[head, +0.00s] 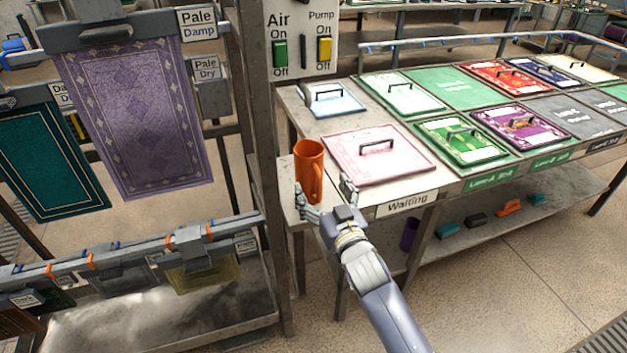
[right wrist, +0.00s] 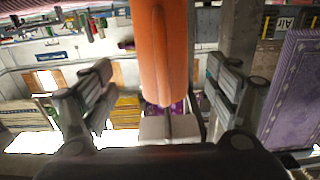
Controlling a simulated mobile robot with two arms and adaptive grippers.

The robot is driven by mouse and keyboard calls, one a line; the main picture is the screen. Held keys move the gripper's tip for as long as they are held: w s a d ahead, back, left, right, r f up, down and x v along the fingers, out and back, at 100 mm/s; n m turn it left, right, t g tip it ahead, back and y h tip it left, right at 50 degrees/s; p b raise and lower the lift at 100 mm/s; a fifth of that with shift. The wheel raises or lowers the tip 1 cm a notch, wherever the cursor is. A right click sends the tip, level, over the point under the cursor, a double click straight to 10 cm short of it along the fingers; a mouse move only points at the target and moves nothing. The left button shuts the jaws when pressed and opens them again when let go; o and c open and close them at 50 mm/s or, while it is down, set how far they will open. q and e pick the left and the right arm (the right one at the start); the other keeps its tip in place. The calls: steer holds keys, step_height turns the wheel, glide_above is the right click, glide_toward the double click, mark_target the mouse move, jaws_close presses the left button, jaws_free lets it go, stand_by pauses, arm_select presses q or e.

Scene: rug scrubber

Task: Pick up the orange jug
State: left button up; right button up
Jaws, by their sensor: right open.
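The orange jug (head: 308,170) stands upright at the left end of the workbench, on a small grey ledge beside the Waiting area. Its handle faces toward me. My right gripper (head: 325,203) is open just in front of the jug, at the height of its lower part. In the right wrist view the jug (right wrist: 160,50) shows large at top centre, between the two spread fingers (right wrist: 165,90). The fingers look apart from the jug on both sides. My left gripper is in neither view.
A pink rug board with a handle (head: 350,165) lies right of the jug. A grey post (head: 262,130) with a switch panel (head: 302,40) rises close to its left. A purple rug (head: 140,120) hangs further left. A lower shelf (head: 530,225) holds small brushes.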

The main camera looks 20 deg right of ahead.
mark_target(314, 179)
steer(key=w, duration=0.7)
steer(key=shift+w+a+f, duration=0.3)
steer(key=shift+w+f, duration=0.05)
steer(key=c, duration=1.5)
steer(key=shift+r, duration=0.1)
steer(key=shift+c, duration=0.8)
steer(key=shift+r, duration=0.1)
